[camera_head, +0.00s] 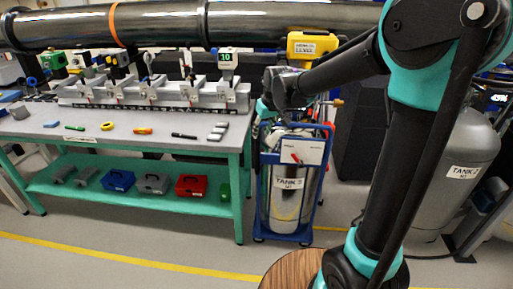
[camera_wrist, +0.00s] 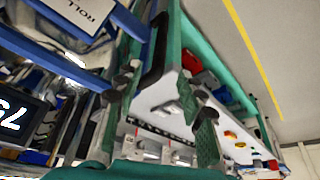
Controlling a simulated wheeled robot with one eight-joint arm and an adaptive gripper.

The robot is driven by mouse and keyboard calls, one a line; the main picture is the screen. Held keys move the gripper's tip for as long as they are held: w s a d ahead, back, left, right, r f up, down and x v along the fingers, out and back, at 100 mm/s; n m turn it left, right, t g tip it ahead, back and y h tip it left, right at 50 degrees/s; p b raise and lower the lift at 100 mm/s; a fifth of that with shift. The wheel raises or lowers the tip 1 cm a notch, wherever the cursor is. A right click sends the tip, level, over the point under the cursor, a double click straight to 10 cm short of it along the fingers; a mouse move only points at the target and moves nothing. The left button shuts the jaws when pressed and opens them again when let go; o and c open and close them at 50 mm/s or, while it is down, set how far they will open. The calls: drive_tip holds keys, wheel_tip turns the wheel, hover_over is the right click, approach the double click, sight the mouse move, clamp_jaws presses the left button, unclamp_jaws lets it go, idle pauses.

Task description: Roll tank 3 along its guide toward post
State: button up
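A silver tank (camera_head: 287,205) labelled as a tank, its number small but apparently 3, stands upright in a blue wheeled frame (camera_head: 323,185) beside the bench's right end. A white sign (camera_head: 311,150) with a red mark is on the frame's upper front. In the wrist view, a white sign reading "ROLL" (camera_wrist: 84,12) and blue frame bars show at upper left. My gripper (camera_wrist: 160,112) has its two fingers apart with nothing between them. In the head view it is by the frame's upper left, partly hidden and dark. Contact with the frame cannot be told. No post is clearly identifiable.
A bench (camera_head: 130,136) with small tools and a teal lower shelf (camera_head: 140,200) holding boxes stands close on the left. A larger grey tank labelled 2 (camera_head: 468,150) stands at right. A round wooden top (camera_head: 290,272) is at bottom.

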sight(259, 143)
drive_tip(key=x, duration=1.1)
clamp_jaws()
